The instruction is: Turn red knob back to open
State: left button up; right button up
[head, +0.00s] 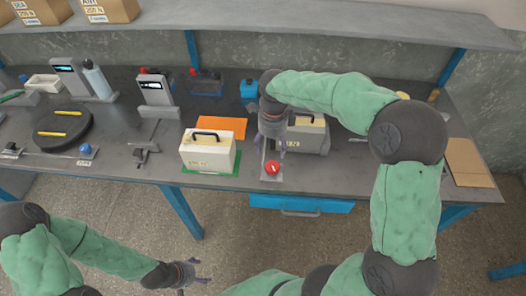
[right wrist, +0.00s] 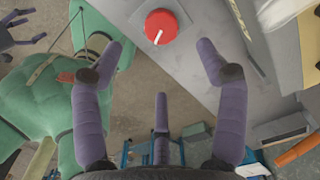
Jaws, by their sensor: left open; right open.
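The red knob (head: 272,168) sits on a grey plate at the front edge of the table. In the right wrist view the knob (right wrist: 163,24) is round, with a white line running from its middle toward the bottom left. My right gripper (head: 270,148) is open above and just behind the knob, pointing down. In the right wrist view its purple fingers (right wrist: 160,52) are spread, with the knob beyond them and apart from them. My left gripper (head: 198,273) is open and empty, low in front of the table; it also shows at the top left of the right wrist view (right wrist: 18,36).
A cream battery case (head: 207,155) stands on a green mat (head: 228,182) left of the knob. A grey box with a cream battery (head: 310,124) stands just behind right. An orange mat (head: 228,121) lies behind. The table right of the knob (head: 380,172) is mostly clear.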

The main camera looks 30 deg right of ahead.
aim_at(271, 165)
notch_tip(271, 165, down, 11)
jog(key=b, duration=0.3)
jog(key=shift+s+r+b, duration=0.1)
jog(key=shift+r+b, duration=0.1)
jog(key=shift+b, duration=0.2)
jog(key=c, duration=1.1)
